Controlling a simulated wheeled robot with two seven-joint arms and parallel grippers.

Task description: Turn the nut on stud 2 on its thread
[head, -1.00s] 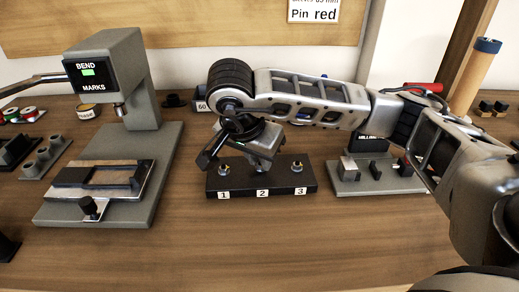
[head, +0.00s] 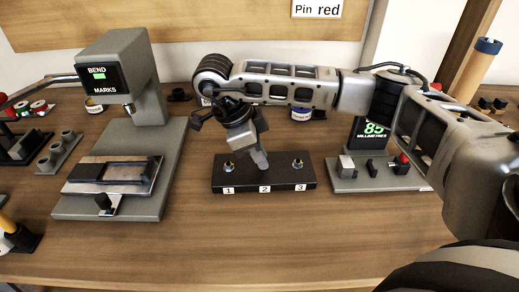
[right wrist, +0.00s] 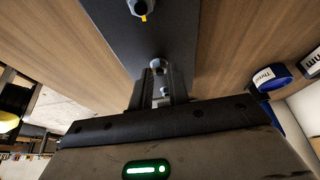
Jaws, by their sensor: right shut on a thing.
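A black block (head: 240,179) with labels 1, 2 and 3 lies on the bench. Nuts on stud 1 (head: 229,167) and stud 3 (head: 298,164) show in the head view. My right gripper (head: 263,163) points down at stud 2, its fingers close to the block, hiding that stud and its nut. In the right wrist view the right gripper (right wrist: 161,88) is shut at a small grey metal piece (right wrist: 157,64), which looks like the nut on stud 2. Another nut with a yellow mark (right wrist: 139,8) stands farther along the block. My left gripper is out of view.
A grey bend-marking machine (head: 150,95) stands left of the block. A grey gauge (head: 375,180) with a display reading 85 stands right of it, near my right arm. The bench front is clear. A blue-ringed roll (right wrist: 270,77) shows in the wrist view.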

